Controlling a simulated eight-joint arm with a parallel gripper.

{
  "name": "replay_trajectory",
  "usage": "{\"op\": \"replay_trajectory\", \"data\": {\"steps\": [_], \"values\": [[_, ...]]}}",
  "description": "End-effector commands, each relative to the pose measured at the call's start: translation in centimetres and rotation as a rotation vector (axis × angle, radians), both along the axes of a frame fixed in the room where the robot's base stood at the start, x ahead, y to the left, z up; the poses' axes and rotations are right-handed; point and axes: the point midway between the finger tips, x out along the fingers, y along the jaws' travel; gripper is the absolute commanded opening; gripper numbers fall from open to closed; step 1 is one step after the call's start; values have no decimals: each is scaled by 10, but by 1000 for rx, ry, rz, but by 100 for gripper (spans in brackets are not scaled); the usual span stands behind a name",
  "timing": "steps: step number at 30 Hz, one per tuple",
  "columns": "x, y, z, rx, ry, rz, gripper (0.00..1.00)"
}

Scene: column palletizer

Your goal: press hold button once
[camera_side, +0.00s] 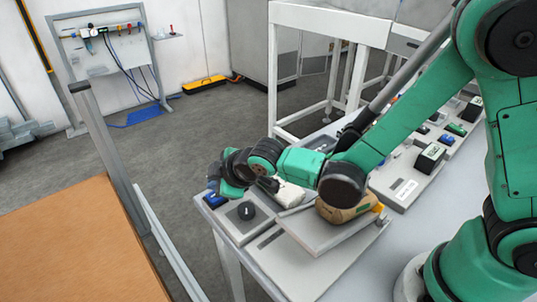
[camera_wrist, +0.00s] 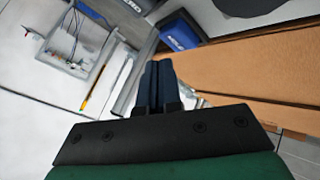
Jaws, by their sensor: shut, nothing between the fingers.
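My gripper (camera_side: 214,175) is over the near left end of the grey work table, at the small grey control panel (camera_side: 232,222). In the wrist view its two dark fingers (camera_wrist: 158,82) are pressed together with nothing between them. A blue button (camera_side: 213,200) sits at the panel's left corner, just below the fingers in the side view. A blue block with white lettering (camera_wrist: 181,32) shows beyond the fingertips in the wrist view, apart from them in the picture. I cannot read the lettering, so I cannot tell which control is the hold button. A black knob (camera_side: 246,210) sits beside the blue button.
A brown sack (camera_side: 343,214) lies on a grey plate right of the panel. A white bundle (camera_side: 290,194) lies behind it. More boxed controls (camera_side: 430,158) stand farther right. A brown tabletop (camera_side: 80,250) and a metal post (camera_side: 105,145) are at the left.

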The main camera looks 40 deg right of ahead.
Motion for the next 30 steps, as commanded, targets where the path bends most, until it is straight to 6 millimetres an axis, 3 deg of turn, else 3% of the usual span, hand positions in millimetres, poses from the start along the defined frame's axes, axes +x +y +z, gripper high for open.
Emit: {"op": "replay_trajectory", "data": {"steps": [15, 30], "values": [[0, 0, 46, 0, 0, 0, 0], [0, 0, 49, 0, 0, 0, 0]]}}
